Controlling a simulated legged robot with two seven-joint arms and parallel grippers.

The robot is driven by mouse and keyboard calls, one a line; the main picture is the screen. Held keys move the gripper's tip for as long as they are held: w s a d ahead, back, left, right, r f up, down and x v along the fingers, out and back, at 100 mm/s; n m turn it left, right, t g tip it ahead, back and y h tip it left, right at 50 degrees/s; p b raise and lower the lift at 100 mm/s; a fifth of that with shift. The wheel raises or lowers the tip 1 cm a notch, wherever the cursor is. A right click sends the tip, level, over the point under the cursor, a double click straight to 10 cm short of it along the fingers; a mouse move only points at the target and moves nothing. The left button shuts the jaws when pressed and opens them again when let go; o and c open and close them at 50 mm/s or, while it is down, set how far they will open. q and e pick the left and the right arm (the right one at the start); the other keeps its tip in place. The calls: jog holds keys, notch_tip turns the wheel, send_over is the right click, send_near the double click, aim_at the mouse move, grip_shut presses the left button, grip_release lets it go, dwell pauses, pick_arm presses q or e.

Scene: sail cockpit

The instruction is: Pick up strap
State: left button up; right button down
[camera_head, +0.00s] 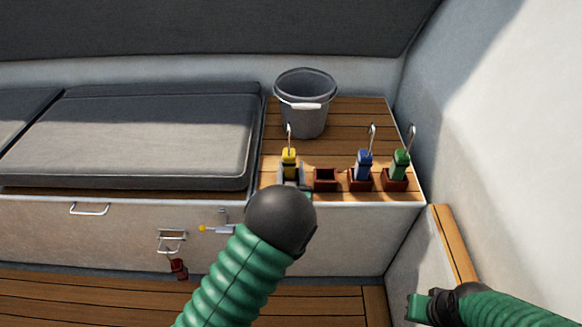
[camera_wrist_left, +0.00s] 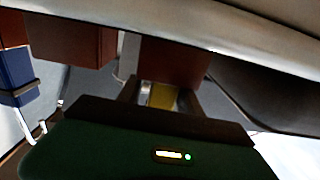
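A yellow strap (camera_head: 289,158) with a metal hook stands upright in the row of small brown holders on the wooden locker top. My left gripper (camera_head: 291,178) is at this strap, its grey fingers partly hidden behind my dark wrist. In the left wrist view the yellow strap (camera_wrist_left: 162,95) lies between the two dark fingers (camera_wrist_left: 160,98), with what looks like a small gap beside it. A blue strap (camera_head: 363,163) and a green strap (camera_head: 400,164) stand in holders to the right. My right gripper (camera_head: 420,307) is low at the right, its fingers unclear.
An empty brown holder (camera_head: 326,179) sits between the yellow and blue straps. A grey bucket (camera_head: 304,112) stands behind the row. A grey cushion (camera_head: 150,135) covers the bench at left. A yellow-tipped lever (camera_head: 213,229) and a latch (camera_head: 172,240) are on the bench front. A pale wall (camera_head: 500,130) bounds the right.

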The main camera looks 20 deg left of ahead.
pick_arm(q)
jog(key=shift+c, duration=1.1)
jog(key=shift+a, duration=0.4)
grip_shut()
jog(key=shift+d, duration=0.15)
